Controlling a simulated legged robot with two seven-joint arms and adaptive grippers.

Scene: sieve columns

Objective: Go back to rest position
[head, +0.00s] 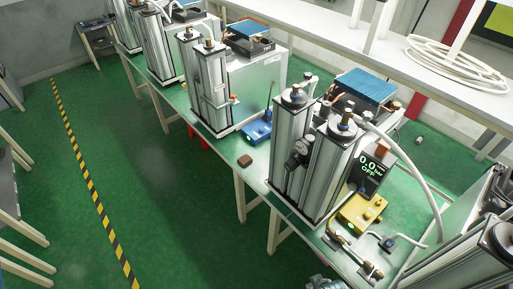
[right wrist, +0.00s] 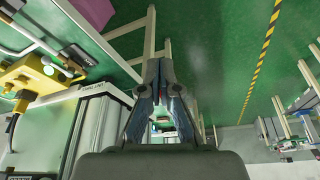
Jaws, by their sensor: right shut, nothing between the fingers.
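My right gripper (right wrist: 160,66) points away from the camera in the right wrist view. Its two dark fingers are together at the tips and hold nothing. Below it are green floor and pale table legs. A small grey part at the bottom edge of the head view may belong to my right arm; I cannot tell. My left gripper is in neither view. The nearest sieve column unit (head: 310,160) stands upright on the green table in the head view, with a display (head: 371,172) reading 0.0 and OFF.
A yellow box (head: 361,212) sits before the near unit, and a blue box (head: 257,131) by the unit behind. A small brown block (head: 245,160) lies near the table edge. A yellow-black floor stripe (head: 88,180) crosses the open green floor at left.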

